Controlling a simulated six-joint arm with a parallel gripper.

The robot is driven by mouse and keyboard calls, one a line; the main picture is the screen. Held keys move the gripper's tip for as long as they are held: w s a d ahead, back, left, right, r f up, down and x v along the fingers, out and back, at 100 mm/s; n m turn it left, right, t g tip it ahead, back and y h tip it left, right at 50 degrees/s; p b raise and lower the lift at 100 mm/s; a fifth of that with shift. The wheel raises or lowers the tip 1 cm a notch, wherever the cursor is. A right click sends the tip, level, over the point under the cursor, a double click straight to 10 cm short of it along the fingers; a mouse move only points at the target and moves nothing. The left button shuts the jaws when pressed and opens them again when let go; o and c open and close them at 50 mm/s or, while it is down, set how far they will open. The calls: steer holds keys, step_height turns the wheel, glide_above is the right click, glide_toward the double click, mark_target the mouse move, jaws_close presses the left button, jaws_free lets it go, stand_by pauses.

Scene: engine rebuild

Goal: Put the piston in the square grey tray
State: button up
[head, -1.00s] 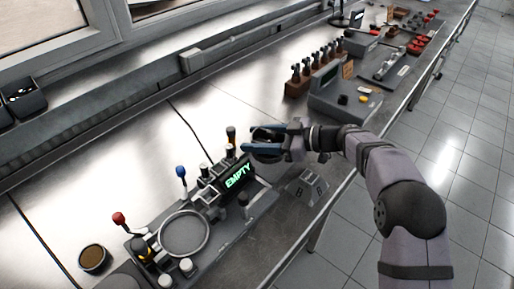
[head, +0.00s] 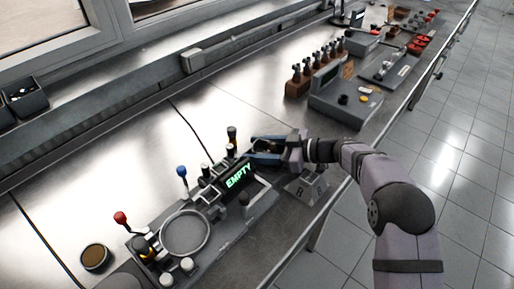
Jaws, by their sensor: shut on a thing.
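My gripper (head: 266,152), with blue fingers, is over the bench just behind the EMPTY display. It is shut on a dark, round-looking thing, which I take to be the piston (head: 267,146). The fingers hide most of it, and its lower end is out of sight. I cannot make out for certain which thing is the square grey tray. A grey block marked A and B (head: 302,190) stands below my wrist at the bench's front edge.
A grey fixture with a lit EMPTY display (head: 239,175), a round dish (head: 185,233) and upright levers with blue (head: 181,171) and red knobs (head: 120,218) stands close by. A wooden rack (head: 298,86) and a grey console (head: 343,105) stand farther along.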

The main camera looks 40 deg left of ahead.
steer(key=shift+s+d+f, duration=0.15)
steer(key=shift+f, duration=0.4)
steer(key=o, duration=1.1)
steer(key=shift+f, duration=0.15)
steer(key=shift+r, duration=0.35)
steer(key=shift+w+d+r, duration=0.1)
steer(key=shift+w+r, duration=0.05)
steer(key=shift+w, duration=0.05)
steer(key=v, duration=0.4)
steer(key=b+v, duration=0.1)
steer(key=v, duration=0.2)
steer(key=b+v, duration=0.1)
steer(key=v, duration=0.3)
steer(key=shift+w+d+r, duration=0.15)
steer(key=shift+d+r, duration=0.05)
steer(key=shift+r, duration=0.3)
